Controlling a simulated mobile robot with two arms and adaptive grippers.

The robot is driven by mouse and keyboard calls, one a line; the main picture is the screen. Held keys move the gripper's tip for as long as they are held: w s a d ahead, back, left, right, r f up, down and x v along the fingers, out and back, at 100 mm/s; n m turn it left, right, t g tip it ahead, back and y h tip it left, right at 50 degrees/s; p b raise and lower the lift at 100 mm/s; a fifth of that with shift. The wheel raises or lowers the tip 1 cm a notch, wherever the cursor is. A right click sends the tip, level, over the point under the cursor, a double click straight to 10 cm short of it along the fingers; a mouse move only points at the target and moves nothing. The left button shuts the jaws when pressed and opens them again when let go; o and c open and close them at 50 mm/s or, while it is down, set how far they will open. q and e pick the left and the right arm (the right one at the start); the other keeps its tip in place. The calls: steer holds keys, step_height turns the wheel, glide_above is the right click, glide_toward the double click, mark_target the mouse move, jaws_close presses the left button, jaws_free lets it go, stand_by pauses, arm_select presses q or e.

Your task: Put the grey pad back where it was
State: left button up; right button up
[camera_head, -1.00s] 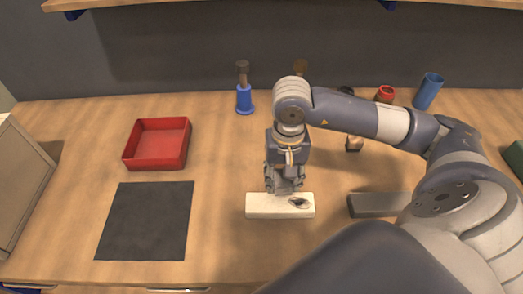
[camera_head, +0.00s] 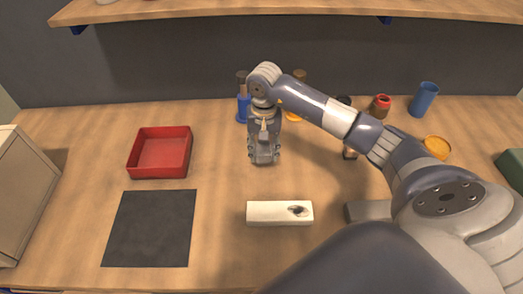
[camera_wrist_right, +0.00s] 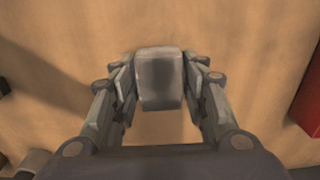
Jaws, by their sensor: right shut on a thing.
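A grey pad (camera_wrist_right: 160,80), a small block with rounded edges, sits between the fingers of my right gripper (camera_wrist_right: 160,88) in the right wrist view. In the head view my right gripper (camera_head: 264,160) points down over the middle of the table, behind the white block (camera_head: 265,213). The pad is too small and covered to make out there. The white block has a dark smudge near its right end. My left gripper is not in view.
A red tray (camera_head: 160,175) and a dark mat (camera_head: 150,230) lie to the left. A dark grey block (camera_head: 366,211) lies right of the white one, partly behind my arm. A blue-based item (camera_head: 243,108), a red-topped jar (camera_head: 381,105) and a blue cup (camera_head: 423,99) stand at the back.

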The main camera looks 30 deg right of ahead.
mark_target(261, 153)
steer(key=shift+w+d, duration=0.2)
steer(key=shift+w, duration=0.6)
step_height(261, 153, down, 3)
steer(key=shift+f+p, duration=0.15)
steer(key=shift+p, duration=0.65)
steer(key=shift+f, duration=0.2)
steer(key=shift+f+b, duration=0.2)
steer(key=shift+b, duration=0.1)
steer(key=o, duration=1)
steer(key=shift+r, duration=0.15)
